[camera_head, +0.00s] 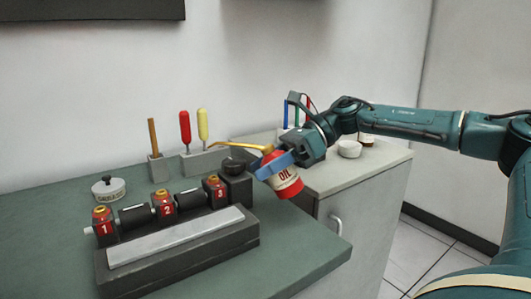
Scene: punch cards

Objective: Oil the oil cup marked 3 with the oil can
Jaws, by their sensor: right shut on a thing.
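A red oil can (285,181) with a white band lettered OIL and a long yellow spout is held by my right gripper (272,166). The gripper is shut on it. The can is tilted and hangs off the green bench's right side, its spout reaching left above the dark block beside cup 3. The oil cup marked 3 (215,191) is red with a brass-coloured top, at the right end of a row. Cups marked 2 (164,207) and 1 (104,225) stand left of it on the same dark machine. My left gripper is not in view.
A light grey bar (176,240) lies on the machine's front base. Behind stand a red-handled tool (185,131), a yellow-handled tool (202,125) and a wooden-handled one (153,136) in holders. A round lidded tin (108,188) stands left; a white bowl (349,149) sits on the right cabinet.

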